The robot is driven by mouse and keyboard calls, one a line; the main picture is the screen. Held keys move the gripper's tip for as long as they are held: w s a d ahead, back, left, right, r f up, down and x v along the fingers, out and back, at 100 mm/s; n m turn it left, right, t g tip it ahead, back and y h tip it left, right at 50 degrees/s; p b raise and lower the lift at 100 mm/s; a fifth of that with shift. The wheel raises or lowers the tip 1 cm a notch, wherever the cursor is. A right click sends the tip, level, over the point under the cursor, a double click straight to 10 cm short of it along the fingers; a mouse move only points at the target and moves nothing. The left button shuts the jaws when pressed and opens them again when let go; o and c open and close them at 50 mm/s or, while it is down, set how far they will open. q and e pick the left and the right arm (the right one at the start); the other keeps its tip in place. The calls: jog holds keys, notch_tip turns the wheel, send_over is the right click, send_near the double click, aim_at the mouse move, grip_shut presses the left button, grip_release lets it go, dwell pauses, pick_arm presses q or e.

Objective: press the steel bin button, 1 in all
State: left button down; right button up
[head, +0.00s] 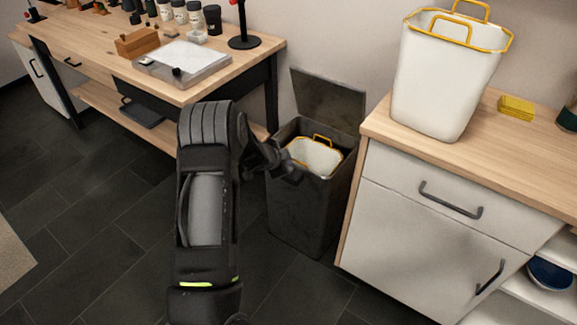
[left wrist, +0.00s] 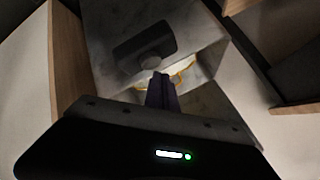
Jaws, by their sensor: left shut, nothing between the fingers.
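The dark steel bin (head: 300,218) stands on the floor between the workbench and the cabinet. Its lid (head: 326,98) is up, and a white liner bucket (head: 318,155) with a yellow rim shows inside. My left gripper (head: 290,170) is at the bin's near upper edge, partly hidden by my own arm. In the left wrist view the shut, empty fingers (left wrist: 160,80) point at the bin. A round grey knob on a dark block (left wrist: 146,46) shows just beyond the tips; it may be the button. I cannot tell whether the tips touch it. My right gripper is not in view.
A cabinet (head: 425,220) stands close on the right, with a white yellow-rimmed bucket (head: 445,80) and a yellow sponge (head: 516,106) on top. A wooden workbench (head: 90,55) with jars is at the left. The dark tiled floor (head: 90,220) is clear in front.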

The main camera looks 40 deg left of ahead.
pick_arm(q)
jog(key=shift+r, duration=0.25)
notch_tip(320, 180, up, 5)
jog(key=p, duration=0.5)
jog(key=shift+f, duration=0.1)
dwell(0.8)
